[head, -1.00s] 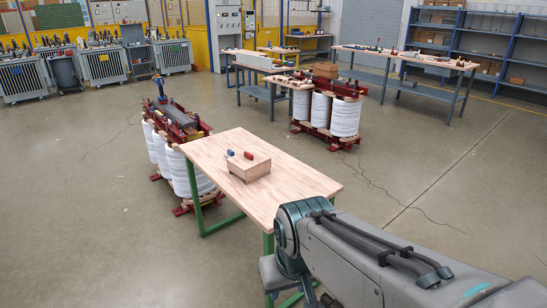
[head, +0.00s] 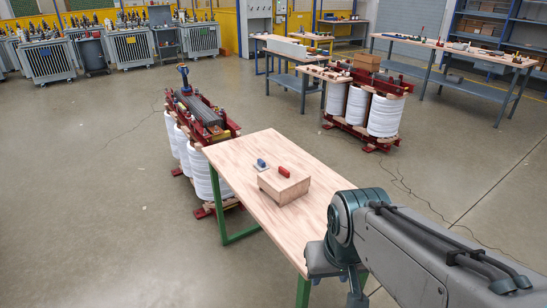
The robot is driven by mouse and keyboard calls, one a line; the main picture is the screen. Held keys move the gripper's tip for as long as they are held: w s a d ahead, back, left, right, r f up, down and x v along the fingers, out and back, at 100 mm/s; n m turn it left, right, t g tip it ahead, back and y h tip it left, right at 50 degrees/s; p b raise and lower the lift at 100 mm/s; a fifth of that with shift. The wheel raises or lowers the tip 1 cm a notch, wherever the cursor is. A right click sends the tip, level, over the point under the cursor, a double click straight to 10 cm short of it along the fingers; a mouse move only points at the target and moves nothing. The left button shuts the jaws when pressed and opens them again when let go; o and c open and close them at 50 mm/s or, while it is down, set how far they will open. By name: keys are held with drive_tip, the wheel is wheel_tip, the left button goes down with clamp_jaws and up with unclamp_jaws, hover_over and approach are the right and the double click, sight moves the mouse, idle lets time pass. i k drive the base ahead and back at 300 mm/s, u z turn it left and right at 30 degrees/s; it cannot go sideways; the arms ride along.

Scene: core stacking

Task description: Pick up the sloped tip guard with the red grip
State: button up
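A small red piece (head: 284,171), seemingly the red grip, sits on top of a wooden block (head: 285,189). The sloped shape of a guard under it is too small to make out. A small blue piece (head: 261,162) with a greyish base is just to its left, at the block's far left edge. The block stands on a light wooden table (head: 245,152) with green legs. My arm enters from the lower right, with its elbow over the table's near right end. My gripper is out of view below, so its fingers cannot be seen.
A transformer core with white coils (head: 204,185) stands close to the table's left side. Another one (head: 383,115) stands behind to the right. Workbenches (head: 450,55) line the back. Open floor (head: 90,220) lies to the left. Most of the tabletop around the block is clear.

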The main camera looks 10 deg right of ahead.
sight(285, 182)
drive_tip(key=i, duration=0.15)
drive_tip(key=k, duration=0.4)
drive_tip(key=u, duration=1.3)
drive_tip(key=i, duration=1.3)
drive_tip(key=z, duration=0.3)
drive_tip(key=i, duration=0.85)
drive_tip(key=z, duration=1.25)
drive_tip(key=i, duration=0.3)
drive_tip(key=z, duration=0.2)
